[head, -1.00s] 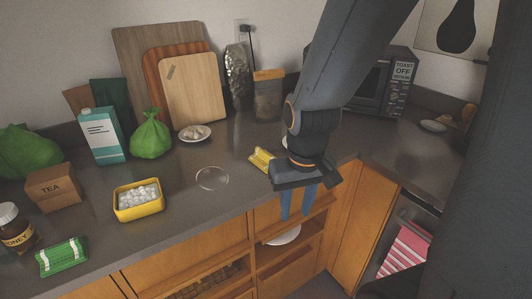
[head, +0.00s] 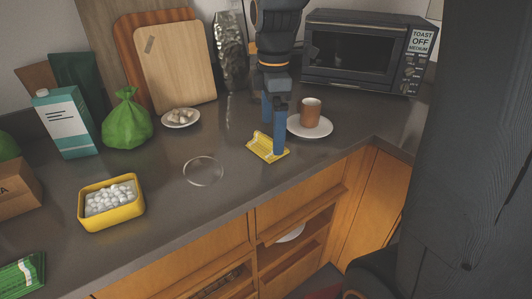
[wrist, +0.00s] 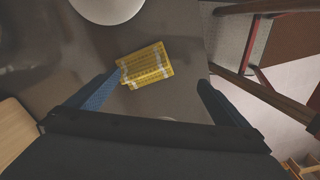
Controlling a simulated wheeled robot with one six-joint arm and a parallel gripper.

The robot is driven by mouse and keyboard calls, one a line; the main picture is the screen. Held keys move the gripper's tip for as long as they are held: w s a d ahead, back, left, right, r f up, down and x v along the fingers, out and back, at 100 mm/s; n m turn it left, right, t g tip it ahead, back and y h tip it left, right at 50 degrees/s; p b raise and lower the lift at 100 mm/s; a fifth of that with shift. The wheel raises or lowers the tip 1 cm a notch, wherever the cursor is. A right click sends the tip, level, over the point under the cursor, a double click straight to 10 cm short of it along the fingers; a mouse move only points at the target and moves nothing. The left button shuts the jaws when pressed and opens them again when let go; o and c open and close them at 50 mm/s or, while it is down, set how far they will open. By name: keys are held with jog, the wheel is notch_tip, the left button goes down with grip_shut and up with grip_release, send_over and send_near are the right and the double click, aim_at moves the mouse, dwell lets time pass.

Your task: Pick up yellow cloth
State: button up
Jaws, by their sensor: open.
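The yellow cloth (head: 262,150) lies on the dark counter near its front edge, yellow with pale stripes and partly raised at one side. In the wrist view the yellow cloth (wrist: 146,66) lies ahead of and between my two spread fingers, closer to the left finger. My gripper (head: 273,140) points down at the cloth with its blue fingers, and one finger hides part of it in the head view. My gripper (wrist: 155,88) is open and empty. I cannot tell whether a finger touches the cloth.
A white saucer with a brown cup (head: 311,112) stands close to the right of the cloth. A clear round dish (head: 203,171) lies to the left. A toaster oven (head: 364,52) stands behind. A yellow tub of white pieces (head: 111,222) is farther left.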

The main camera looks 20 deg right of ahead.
aim_at(267, 138)
jog(key=w+n, duration=0.1)
jog(key=n, duration=0.1)
jog(key=w+r+n+b, duration=0.1)
jog(key=w+n+b, duration=0.1)
jog(key=n, duration=0.1)
jog(key=shift+w+r+n, duration=0.3)
jog(key=shift+r, duration=0.05)
jog(key=shift+s+a+f+p, duration=0.1)
jog(key=shift+f+p, duration=0.2)
jog(key=shift+f, duration=1.6)
jog(key=shift+s+f+p, duration=0.1)
jog(key=shift+f+p, duration=0.15)
jog(key=shift+f, duration=1.65)
jog(key=c, duration=1)
